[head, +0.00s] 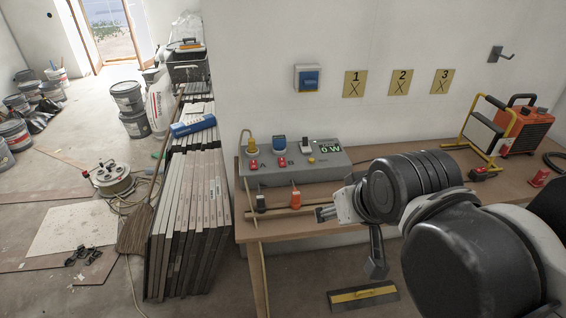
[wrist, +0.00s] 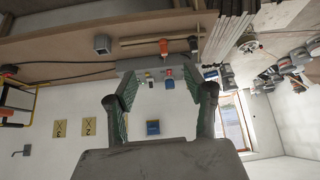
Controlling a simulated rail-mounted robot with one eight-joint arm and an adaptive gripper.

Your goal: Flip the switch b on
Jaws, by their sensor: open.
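A grey power box (head: 295,166) stands on the workbench against the wall, with a yellow, a blue and a white plug or socket on it. Two red switches sit on its front part, a left one (head: 253,164) and a right one (head: 282,161); their letters are too small to read, so I cannot tell which is b. A display reads 0 W, with a yellow button below it. My gripper (head: 324,213) is in front of the box, to its right and apart from it. In the wrist view my gripper (wrist: 163,88) is open and empty, with the box (wrist: 150,66) beyond its fingers.
An orange-topped plug (head: 295,198) and a dark plug (head: 261,203) stand at the bench's front. A work lamp (head: 484,130) and an orange heater (head: 525,127) are at the right. Tall panels (head: 188,215) lean left of the bench. A blue wall box (head: 307,78) hangs above.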

